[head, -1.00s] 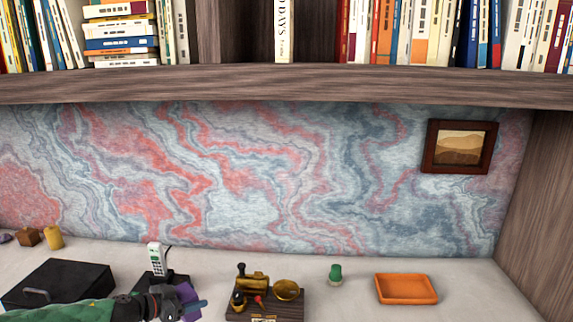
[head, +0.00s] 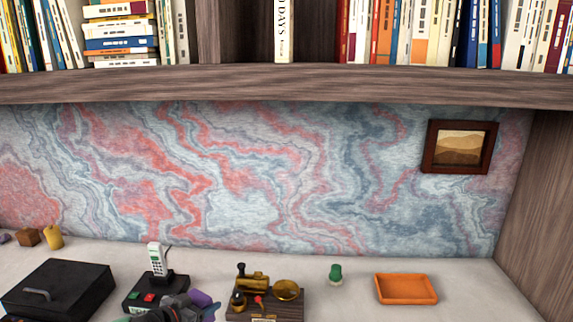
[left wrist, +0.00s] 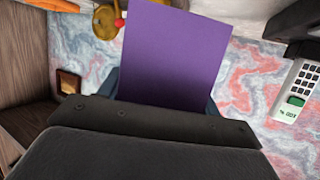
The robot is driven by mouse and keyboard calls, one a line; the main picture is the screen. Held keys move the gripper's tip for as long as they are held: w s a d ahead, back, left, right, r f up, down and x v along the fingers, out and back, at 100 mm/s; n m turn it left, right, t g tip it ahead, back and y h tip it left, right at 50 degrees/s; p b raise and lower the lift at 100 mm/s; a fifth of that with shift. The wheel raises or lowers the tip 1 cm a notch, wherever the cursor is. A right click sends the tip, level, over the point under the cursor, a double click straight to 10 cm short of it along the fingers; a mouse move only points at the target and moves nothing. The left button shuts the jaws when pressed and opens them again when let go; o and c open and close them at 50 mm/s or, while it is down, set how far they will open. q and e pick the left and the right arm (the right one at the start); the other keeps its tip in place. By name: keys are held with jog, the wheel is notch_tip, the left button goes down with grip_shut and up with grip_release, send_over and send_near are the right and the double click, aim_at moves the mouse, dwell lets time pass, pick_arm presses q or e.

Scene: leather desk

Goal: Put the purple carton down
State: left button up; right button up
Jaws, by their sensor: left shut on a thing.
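The purple carton (left wrist: 175,55) fills the middle of the left wrist view as a flat purple face in front of my gripper. In the head view only a small part of the carton (head: 200,298) shows, low in the picture, left of the wooden stand with brass parts. My left gripper (head: 202,309) is shut on the carton near the bottom edge of the head view. The dark gripper body hides the lower part of the carton in the left wrist view. I cannot tell whether the carton touches the desk. My right gripper is not in view.
A white phone (head: 156,258) on a black base with buttons stands just behind my left gripper. A black box (head: 60,285) is at left. The brass-fitted stand (head: 265,308), a green object (head: 335,274) and an orange tray (head: 405,289) are to the right. Bare desk lies between them.

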pick_arm(q)
jog(key=shift+s+d+f+n+t+y, duration=0.25)
jog(key=shift+s+d+n+t+y, duration=0.15)
jog(key=shift+s+d+n+y, duration=0.45)
jog(key=s+d+f+n+t+y, duration=0.1)
jog(key=s+n+y, duration=0.3)
jog(key=s, duration=0.4)
jog(key=shift+s+d+f+y, duration=0.15)
jog(key=shift+s+f+y, duration=0.15)
jog(key=shift+f+y, duration=0.35)
dwell(0.6)
